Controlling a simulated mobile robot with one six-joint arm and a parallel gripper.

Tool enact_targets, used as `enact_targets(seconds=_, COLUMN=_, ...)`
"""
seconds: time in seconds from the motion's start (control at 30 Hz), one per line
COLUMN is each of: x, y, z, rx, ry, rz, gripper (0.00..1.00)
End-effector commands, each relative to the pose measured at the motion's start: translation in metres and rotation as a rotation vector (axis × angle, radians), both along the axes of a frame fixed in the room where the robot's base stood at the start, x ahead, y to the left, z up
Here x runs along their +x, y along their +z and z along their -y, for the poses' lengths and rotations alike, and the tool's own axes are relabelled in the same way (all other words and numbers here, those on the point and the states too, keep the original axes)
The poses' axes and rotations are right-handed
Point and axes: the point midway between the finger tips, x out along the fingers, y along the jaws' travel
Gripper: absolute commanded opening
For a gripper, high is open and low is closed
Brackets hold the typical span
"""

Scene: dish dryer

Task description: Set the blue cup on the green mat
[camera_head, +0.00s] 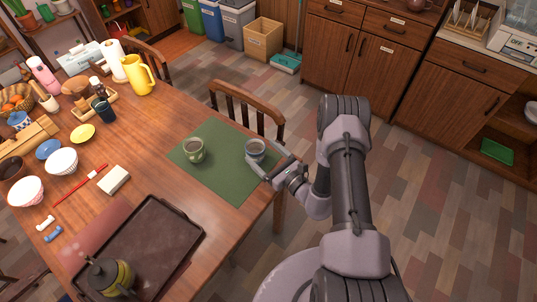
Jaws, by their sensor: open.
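The green mat (220,172) lies flat on the wooden table near its right edge. I cannot tell whether a finger touches the cup. A dark blue cup (103,111) stands off the mat, at the back left.
A dark tray (150,235) with a kettle (110,277) lies at the front. A white block (114,180) lies left of the mat. A yellow pitcher (138,76) stands behind. Chair backs (240,98) rise behind the table edge. Bowls crowd the left.

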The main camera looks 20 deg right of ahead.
Motion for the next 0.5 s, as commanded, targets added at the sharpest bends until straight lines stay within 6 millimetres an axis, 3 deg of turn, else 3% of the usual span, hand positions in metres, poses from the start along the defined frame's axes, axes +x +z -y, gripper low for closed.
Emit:
enact_targets(seconds=0.1, x=-0.023, y=0.002, z=0.011, rx=0.001, ry=-0.003, rz=-0.003, gripper=0.86)
enact_targets(seconds=0.27, x=-0.035, y=0.009, z=0.012, rx=-0.003, ry=0.023, rz=0.01, gripper=0.86)
enact_targets(seconds=0.37, x=-0.026, y=0.06, z=-0.017, rx=-0.033, ry=0.187, rz=0.073, gripper=0.86)
enact_targets(seconds=0.43, x=-0.03, y=0.122, z=-0.057, rx=-0.088, ry=0.403, rz=0.136, gripper=0.86)
enact_targets(seconds=0.5, x=-0.054, y=0.179, z=-0.1, rx=-0.189, ry=0.647, rz=0.186, gripper=0.86)
